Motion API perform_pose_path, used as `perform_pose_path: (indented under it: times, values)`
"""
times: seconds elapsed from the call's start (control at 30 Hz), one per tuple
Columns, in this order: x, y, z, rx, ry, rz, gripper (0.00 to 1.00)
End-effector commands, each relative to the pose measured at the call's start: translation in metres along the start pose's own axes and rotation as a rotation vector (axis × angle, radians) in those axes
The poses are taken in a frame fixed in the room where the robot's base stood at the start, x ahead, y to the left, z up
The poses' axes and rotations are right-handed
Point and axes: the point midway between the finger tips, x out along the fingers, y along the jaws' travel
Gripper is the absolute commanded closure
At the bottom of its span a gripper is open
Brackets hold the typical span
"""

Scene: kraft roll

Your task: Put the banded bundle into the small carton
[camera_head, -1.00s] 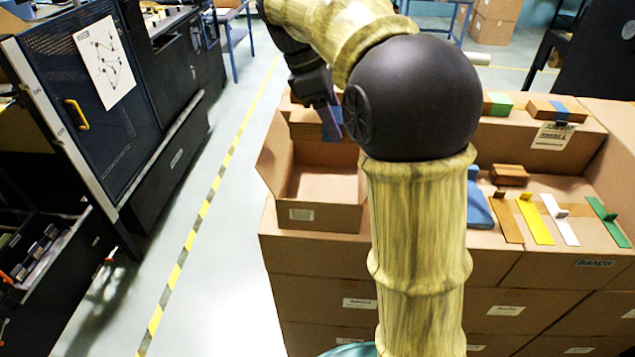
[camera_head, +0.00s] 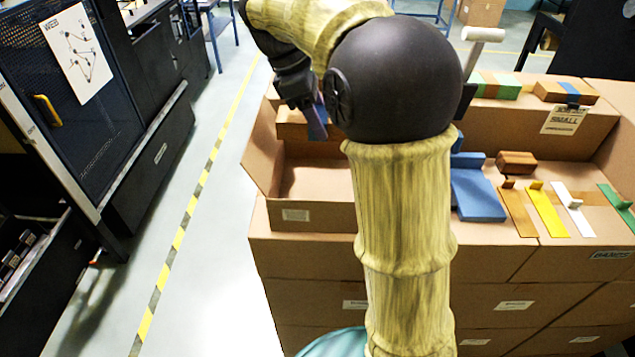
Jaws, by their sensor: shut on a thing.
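My gripper (camera_head: 316,118) is at the upper middle, left of my dark round arm joint, pointing down. A blue-purple strip shows at its fingertips, against brown; I take this as the banded bundle (camera_head: 319,124), mostly hidden. My gripper is shut on it. An open brown carton (camera_head: 318,215) stands below and in front, its left flap (camera_head: 262,150) raised. The bundle appears over the carton's back part; its height above it is unclear. My arm hides the carton's right side. The carton's own small label is unreadable.
On the right, a brown block with a blue band (camera_head: 553,90) and a green-banded one (camera_head: 487,86) lie on a ledge with a card reading SMALL (camera_head: 563,121). A blue piece (camera_head: 477,195), a wooden block (camera_head: 516,162) and coloured strips (camera_head: 546,212) lie before it. Floor is clear left.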

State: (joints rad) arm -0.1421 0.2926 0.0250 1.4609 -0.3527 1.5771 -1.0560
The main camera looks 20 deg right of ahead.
Motion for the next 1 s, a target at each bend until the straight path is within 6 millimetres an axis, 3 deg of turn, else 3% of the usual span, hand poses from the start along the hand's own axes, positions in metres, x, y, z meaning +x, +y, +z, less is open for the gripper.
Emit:
perform_pose_path:
  times: [0.5, 1.0]
  values:
    - [0.099, -0.001, -0.04, -0.002, -0.002, -0.004, 0.72]
    - [0.115, -0.001, -0.048, -0.003, -0.001, -0.001, 0.72]
